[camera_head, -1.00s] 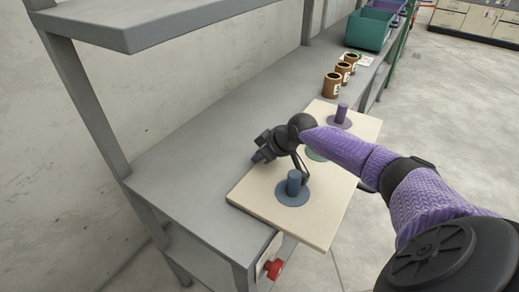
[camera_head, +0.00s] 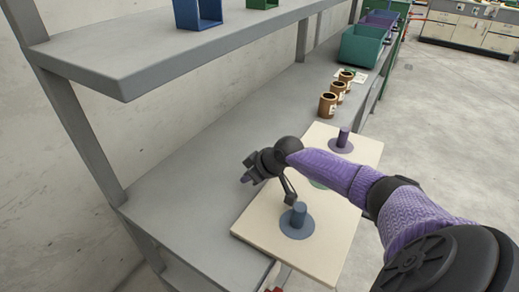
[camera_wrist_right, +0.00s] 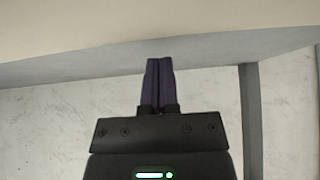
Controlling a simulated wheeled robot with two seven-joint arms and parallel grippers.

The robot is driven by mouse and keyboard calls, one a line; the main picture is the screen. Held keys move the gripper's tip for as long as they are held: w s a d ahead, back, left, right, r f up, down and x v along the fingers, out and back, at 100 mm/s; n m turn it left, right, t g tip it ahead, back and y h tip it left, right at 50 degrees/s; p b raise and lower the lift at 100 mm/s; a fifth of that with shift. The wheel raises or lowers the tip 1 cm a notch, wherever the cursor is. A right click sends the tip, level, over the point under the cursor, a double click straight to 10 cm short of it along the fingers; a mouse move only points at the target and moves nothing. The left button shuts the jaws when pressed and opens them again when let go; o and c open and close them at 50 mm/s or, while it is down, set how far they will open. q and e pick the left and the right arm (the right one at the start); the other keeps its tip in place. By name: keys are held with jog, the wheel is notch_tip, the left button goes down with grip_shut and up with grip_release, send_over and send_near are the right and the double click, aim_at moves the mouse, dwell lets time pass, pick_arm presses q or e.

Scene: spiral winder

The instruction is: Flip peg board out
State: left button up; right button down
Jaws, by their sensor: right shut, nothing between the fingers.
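The cream peg board (camera_head: 270,225) lies on the front of the grey bench and juts out past its front edge. It bears a blue peg (camera_head: 299,214) on a blue disc at the near end, a purple peg (camera_head: 343,137) at the far end and a green disc (camera_head: 317,184) partly hidden by my right arm. My right gripper (camera_head: 246,171) is shut and empty at the wall-side edge of the board, above the bench. In the wrist view its shut fingers (camera_wrist_right: 159,65) point towards a cream surface (camera_wrist_right: 150,20), which looks like the board. Contact cannot be told. My left gripper is out of view.
Several brown canisters (camera_head: 328,105) and a teal bin (camera_head: 362,46) stand farther along the bench (camera_head: 180,190). A grey shelf (camera_head: 130,75) overhangs it, with a blue holder (camera_head: 197,14) on top. Open floor (camera_head: 460,150) lies right of the bench.

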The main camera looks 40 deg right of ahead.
jog(key=r, duration=0.1)
jog(key=s+r+p, duration=0.1)
jog(key=r, duration=0.1)
jog(key=shift+s+d, duration=0.1)
jog(key=shift+d, duration=0.1)
jog(key=v, duration=0.2)
jog(key=p+v, duration=0.1)
jog(key=v, duration=0.1)
jog(key=s+p+v, duration=0.1)
jog(key=v, duration=0.1)
jog(key=shift+f, duration=0.45)
jog(key=shift+s+r+p, duration=0.3)
jog(key=shift+s+r, duration=0.05)
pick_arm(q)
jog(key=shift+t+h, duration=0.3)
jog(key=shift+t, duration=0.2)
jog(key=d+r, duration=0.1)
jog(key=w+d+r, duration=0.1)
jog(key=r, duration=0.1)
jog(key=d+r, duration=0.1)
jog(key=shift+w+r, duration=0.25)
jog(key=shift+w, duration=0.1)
pick_arm(e)
jog(key=shift+w, duration=0.1)
